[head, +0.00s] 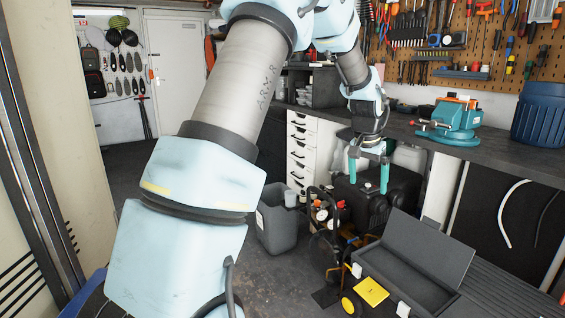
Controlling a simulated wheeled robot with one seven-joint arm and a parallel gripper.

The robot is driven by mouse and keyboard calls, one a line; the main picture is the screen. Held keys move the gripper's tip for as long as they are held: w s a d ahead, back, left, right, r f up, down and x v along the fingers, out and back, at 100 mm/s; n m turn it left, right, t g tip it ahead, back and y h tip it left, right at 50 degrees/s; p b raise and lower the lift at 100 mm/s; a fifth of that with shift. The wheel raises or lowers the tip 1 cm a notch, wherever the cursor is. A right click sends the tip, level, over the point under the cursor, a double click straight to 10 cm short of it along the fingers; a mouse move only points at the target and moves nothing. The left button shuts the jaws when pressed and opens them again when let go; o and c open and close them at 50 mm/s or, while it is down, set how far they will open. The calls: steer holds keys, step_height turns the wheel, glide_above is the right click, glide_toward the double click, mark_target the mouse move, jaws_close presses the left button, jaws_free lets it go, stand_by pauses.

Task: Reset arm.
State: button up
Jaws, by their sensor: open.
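My gripper (368,177) hangs from the end of my arm, right of the picture's middle, with its teal fingers pointing down. The fingers are apart, and nothing shows between them. It hangs in front of the workbench (500,157) and appears over a black case-like object (405,185). My large pale blue and grey arm fills the left middle of the view and hides part of the room behind it.
A teal vise (455,122) and a blue bin (540,115) stand on the bench. An open dark toolbox (400,280) lies in front. A grey bin (282,225) and a wheeled compressor (325,235) stand on the floor. Floor at left near the white door (177,65) is clear.

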steer(key=s+a+r+n+y+p, duration=0.1)
steer(key=s+a+n, duration=0.15)
steer(key=a, duration=0.65)
steer(key=s+a+n+p, duration=0.15)
steer(key=s+a, duration=0.25)
steer(key=a, duration=0.6)
steer(key=s+a+n, duration=0.3)
steer(key=s+a, duration=0.9)
steer(key=shift+s+a+f+n+g+y, duration=0.2)
steer(key=shift+f+n+g+y, duration=0.1)
steer(key=shift+f+n+y, duration=0.1)
